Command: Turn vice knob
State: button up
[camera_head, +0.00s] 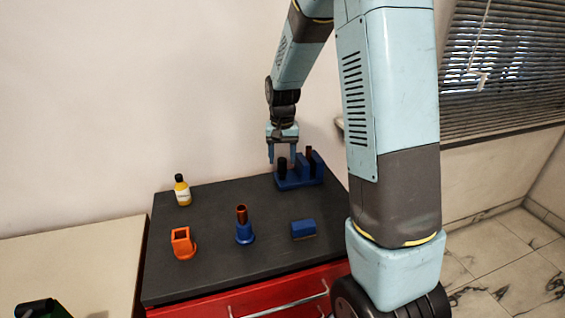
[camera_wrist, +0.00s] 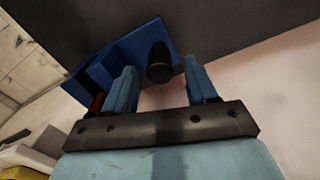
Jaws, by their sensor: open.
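The blue vice (camera_head: 300,181) stands at the back right of the dark table top. Its dark knob (camera_head: 282,164) is at its left end, and an orange-brown upright piece (camera_head: 309,153) shows at its right. My gripper (camera_head: 282,157) points down at the knob end from above. In the wrist view the blue vice (camera_wrist: 128,48) lies beyond the fingers, and the black knob (camera_wrist: 159,62) shows between the two blue fingers of my gripper (camera_wrist: 164,80). The fingers are open and apart from each other. I cannot tell how far the knob reaches between them.
A yellow bottle (camera_head: 182,190), an orange square holder (camera_head: 182,243), a blue stand with an orange-brown tube (camera_head: 244,231) and a blue block (camera_head: 303,229) stand on the dark table (camera_head: 210,208). A wall rises behind it. My upper arm hides the right side.

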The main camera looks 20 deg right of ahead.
aim_at(282, 159)
notch_tip(282, 159, up, 11)
dwell(0.4)
jog(key=s+r+n+t, duration=0.1)
jog(key=s+r, duration=0.3)
jog(key=s, duration=1)
jog(key=s+r+n+t, duration=0.2)
jog(key=s+r+t, duration=0.2)
jog(key=s, duration=1)
jog(key=shift+s+d+r+t, duration=0.15)
jog(key=shift+d+r+t, duration=0.15)
jog(key=shift+r, duration=0.45)
